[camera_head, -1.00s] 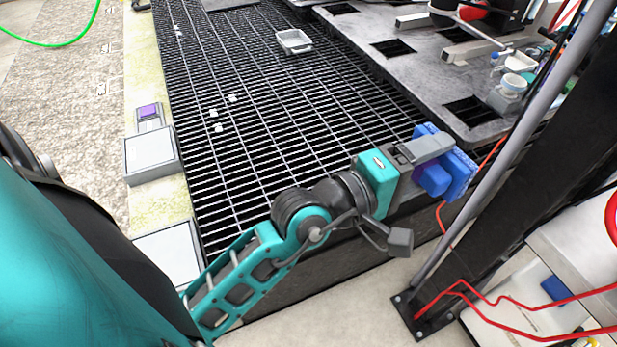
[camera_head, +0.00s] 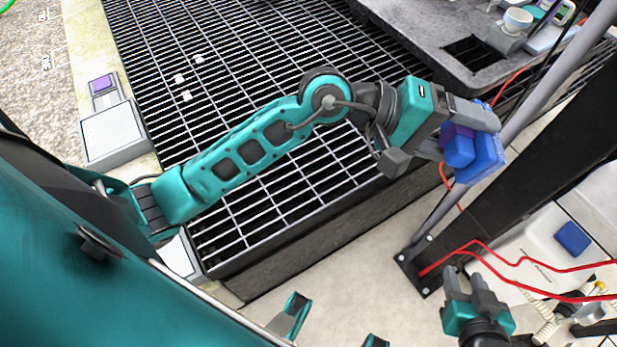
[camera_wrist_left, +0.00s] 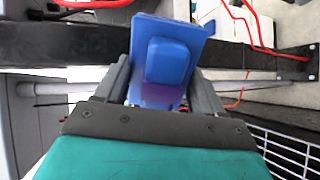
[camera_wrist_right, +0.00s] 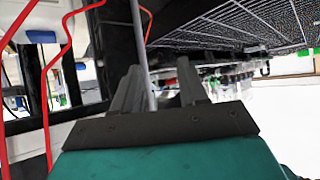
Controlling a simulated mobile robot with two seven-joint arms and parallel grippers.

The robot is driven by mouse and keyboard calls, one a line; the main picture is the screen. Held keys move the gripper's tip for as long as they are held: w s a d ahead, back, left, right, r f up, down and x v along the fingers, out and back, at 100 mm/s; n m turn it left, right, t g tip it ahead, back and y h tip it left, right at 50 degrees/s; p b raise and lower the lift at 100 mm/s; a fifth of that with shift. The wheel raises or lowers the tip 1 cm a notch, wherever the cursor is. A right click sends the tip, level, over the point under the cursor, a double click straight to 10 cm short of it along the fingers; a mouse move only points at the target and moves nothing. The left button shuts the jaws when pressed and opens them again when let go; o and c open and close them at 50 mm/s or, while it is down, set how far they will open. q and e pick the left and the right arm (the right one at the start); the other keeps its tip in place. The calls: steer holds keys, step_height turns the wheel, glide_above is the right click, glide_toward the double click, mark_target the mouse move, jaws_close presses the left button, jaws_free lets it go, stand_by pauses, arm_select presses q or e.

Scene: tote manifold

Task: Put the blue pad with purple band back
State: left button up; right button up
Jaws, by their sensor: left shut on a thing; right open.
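The blue pad with purple band (camera_head: 487,158) is in my left gripper (camera_head: 462,125), over the grating's front right edge near the dark post. In the left wrist view the pad (camera_wrist_left: 167,62) stands between the two fingers, with the purple band low near the jaws. My left gripper (camera_wrist_left: 165,90) is shut on it. My right gripper (camera_head: 472,285) is low at the bottom right, beside the post's foot, with nothing between its fingers. In the right wrist view its fingers (camera_wrist_right: 158,88) are apart.
A dark post (camera_head: 520,165) with a grey pipe stands just right of the pad. Red cables (camera_head: 480,250) run near my right gripper. A white case (camera_head: 545,245) with a blue patch lies at the right. A grey box (camera_head: 113,133) sits on the left ledge.

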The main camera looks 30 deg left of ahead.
arm_select(q)
step_height(320, 180, down, 5)
steer(key=a+m+g+y+b, duration=0.1)
steer(key=a+m+g+b, duration=0.1)
steer(key=a+m+g, duration=0.1)
steer(key=n+g+y+b, duration=0.45)
steer(key=n+y, duration=0.85)
steer(key=n, duration=2)
glide_above(308, 181)
steer(key=b, duration=0.2)
step_height(308, 181, down, 14)
steer(key=t, duration=0.2)
step_height(308, 181, down, 15)
steer(key=b, duration=0.4)
steer(key=shift+r, duration=0.15)
steer(key=shift+w+f, duration=0.1)
steer(key=shift+f, duration=0.4)
step_height(308, 181, down, 4)
steer(key=shift+f+b, duration=0.1)
steer(key=shift+b, duration=0.75)
steer(key=o, duration=0.9)
steer(key=shift+o, duration=0.2)
arm_select(e)
steer(key=w+a+f+y, duration=0.1)
steer(key=a+f, duration=0.2)
steer(key=f, duration=0.6)
steer(key=shift+w+f, duration=0.25)
steer(key=shift+w, duration=0.1)
